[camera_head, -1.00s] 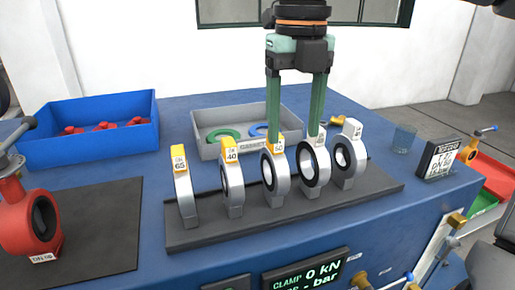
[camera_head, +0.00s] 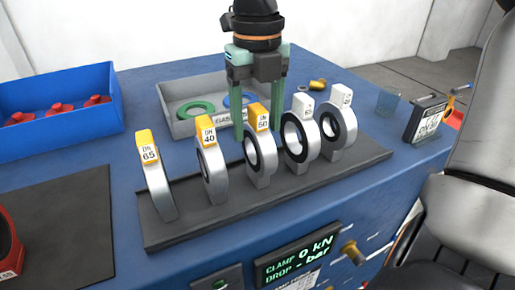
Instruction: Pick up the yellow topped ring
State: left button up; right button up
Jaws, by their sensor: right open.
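Three rings with yellow tops stand upright on a black rack (camera_head: 160,238): the DN 65 ring (camera_head: 160,188) at the left, the DN 40 ring (camera_head: 214,178), and the DN 50 ring (camera_head: 262,165) in the middle. My right gripper (camera_head: 258,132) points down with its jaws apart. Its two green fingers show on either side of the DN 50 ring's yellow top, partly behind it. I cannot tell whether they touch the ring. My left gripper is not in view.
Two white-topped rings, one nearer (camera_head: 301,140) and one at the right end (camera_head: 339,128), stand close beside it. Behind is a grey tray (camera_head: 178,128) with a green ring (camera_head: 196,110) and a blue ring. A blue bin (camera_head: 60,135) is at left.

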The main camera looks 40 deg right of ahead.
aim_at(257, 161)
notch_tip(257, 161, down, 5)
jog(key=shift+r+p, duration=0.1)
jog(key=shift+p, duration=0.2)
grip_shut()
dwell(0.4)
dwell(0.9)
